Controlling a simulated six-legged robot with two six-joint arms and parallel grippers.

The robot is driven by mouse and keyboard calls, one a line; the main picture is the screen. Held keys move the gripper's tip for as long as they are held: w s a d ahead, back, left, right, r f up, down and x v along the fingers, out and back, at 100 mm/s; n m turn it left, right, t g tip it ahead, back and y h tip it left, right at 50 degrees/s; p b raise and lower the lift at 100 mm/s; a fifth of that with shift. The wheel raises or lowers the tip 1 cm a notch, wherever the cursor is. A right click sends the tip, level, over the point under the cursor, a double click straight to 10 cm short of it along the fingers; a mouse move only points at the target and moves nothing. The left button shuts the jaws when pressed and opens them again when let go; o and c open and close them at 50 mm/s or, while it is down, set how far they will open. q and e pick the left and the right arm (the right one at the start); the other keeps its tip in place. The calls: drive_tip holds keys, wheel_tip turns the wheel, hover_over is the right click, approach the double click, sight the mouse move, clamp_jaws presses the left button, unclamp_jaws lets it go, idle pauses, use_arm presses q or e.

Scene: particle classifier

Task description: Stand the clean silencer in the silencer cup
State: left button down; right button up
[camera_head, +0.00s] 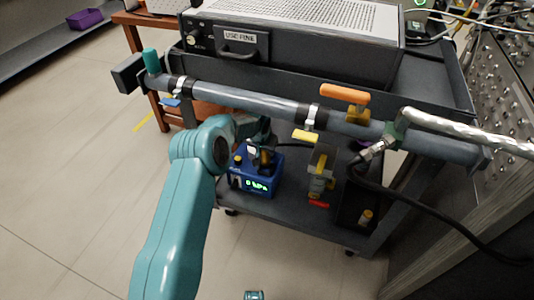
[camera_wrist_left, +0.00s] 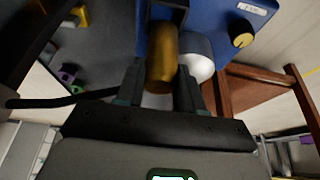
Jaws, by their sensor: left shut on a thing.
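My left gripper (camera_head: 258,150) is at the top of a blue box with a lit green display (camera_head: 257,185) on the cart's lower shelf. In the left wrist view its fingers are shut on a brass-coloured silencer (camera_wrist_left: 162,62). I cannot make out the silencer cup with certainty. My right gripper is not in view.
A blue-grey pipe (camera_head: 240,101) with an orange-handled valve (camera_head: 345,95) crosses above the lower shelf. A black hose (camera_head: 430,222) hangs at the right. Open floor (camera_head: 75,200) lies at the left.

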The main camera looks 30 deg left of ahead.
sight(266, 157)
use_arm(q)
wheel_tip(266, 157, down, 4)
drive_tip(key=shift+r+b, duration=0.15)
drive_tip(key=shift+b, duration=0.7)
drive_tip(key=shift+s+r, duration=0.1)
drive_tip(key=shift+r, duration=0.1)
drive_tip(key=shift+f, duration=0.25)
drive_tip(key=c, duration=0.7)
unclamp_jaws()
drive_tip(key=shift+r, duration=0.1)
